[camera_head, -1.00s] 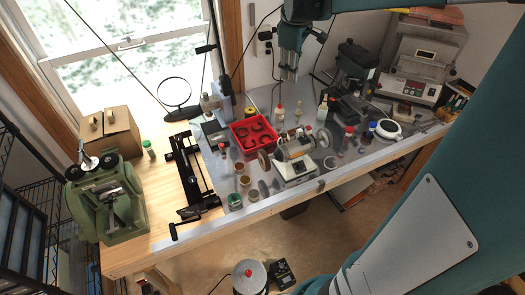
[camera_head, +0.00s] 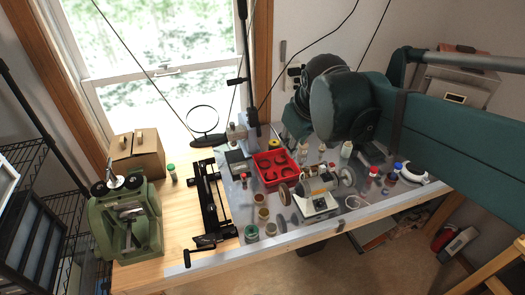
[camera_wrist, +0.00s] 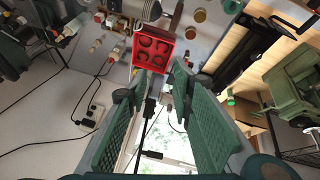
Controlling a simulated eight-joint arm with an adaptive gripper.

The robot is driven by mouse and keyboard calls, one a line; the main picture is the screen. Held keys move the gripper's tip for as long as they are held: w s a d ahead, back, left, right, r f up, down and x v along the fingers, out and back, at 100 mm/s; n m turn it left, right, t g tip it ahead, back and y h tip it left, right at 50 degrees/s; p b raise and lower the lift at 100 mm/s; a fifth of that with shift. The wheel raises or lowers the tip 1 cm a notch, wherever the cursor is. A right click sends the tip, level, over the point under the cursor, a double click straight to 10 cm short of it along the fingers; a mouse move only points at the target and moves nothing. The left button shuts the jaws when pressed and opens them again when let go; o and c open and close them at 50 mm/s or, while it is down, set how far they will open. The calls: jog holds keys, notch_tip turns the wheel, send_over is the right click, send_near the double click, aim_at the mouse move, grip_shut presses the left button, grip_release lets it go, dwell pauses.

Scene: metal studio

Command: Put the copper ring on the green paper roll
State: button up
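My gripper (camera_wrist: 155,88) is open and empty in the wrist view, its two green fingers spread wide, with the red tray beyond the tips. In the head view my arm hides it. A small green-sided round item (camera_head: 252,232), which looks like the green paper roll, stands near the table's front edge, left of the grinder. A green round item (camera_wrist: 232,6), probably the same, shows at the top of the wrist view. A thin pale ring (camera_head: 352,202) lies flat right of the grinder; it may be the copper ring, but its colour is unclear.
A red tray (camera_head: 259,172) with dark curved pieces is mid-table. The bench grinder (camera_head: 318,203) stands in front of it. A black rail device (camera_head: 209,205) is on the left, with a green machine (camera_head: 127,222) beyond. Several bottles stand at the back right.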

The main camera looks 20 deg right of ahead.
jog(key=s+a+f+m+t, duration=0.1)
jog(key=s+a+f, duration=0.1)
jog(key=s, duration=0.3)
jog(key=s+a+f+m+y, duration=0.1)
jog(key=s+a+f+m, duration=0.1)
jog(key=s+a, duration=0.3)
jog(key=shift+s+a+f+t, duration=0.15)
jog(key=shift+s+f+t, duration=0.2)
jog(key=shift+f, duration=0.4)
jog(key=shift+w+f, duration=0.1)
jog(key=shift+f, duration=0.05)
notch_tip(320, 180, down, 10)
jog(key=b, duration=1)
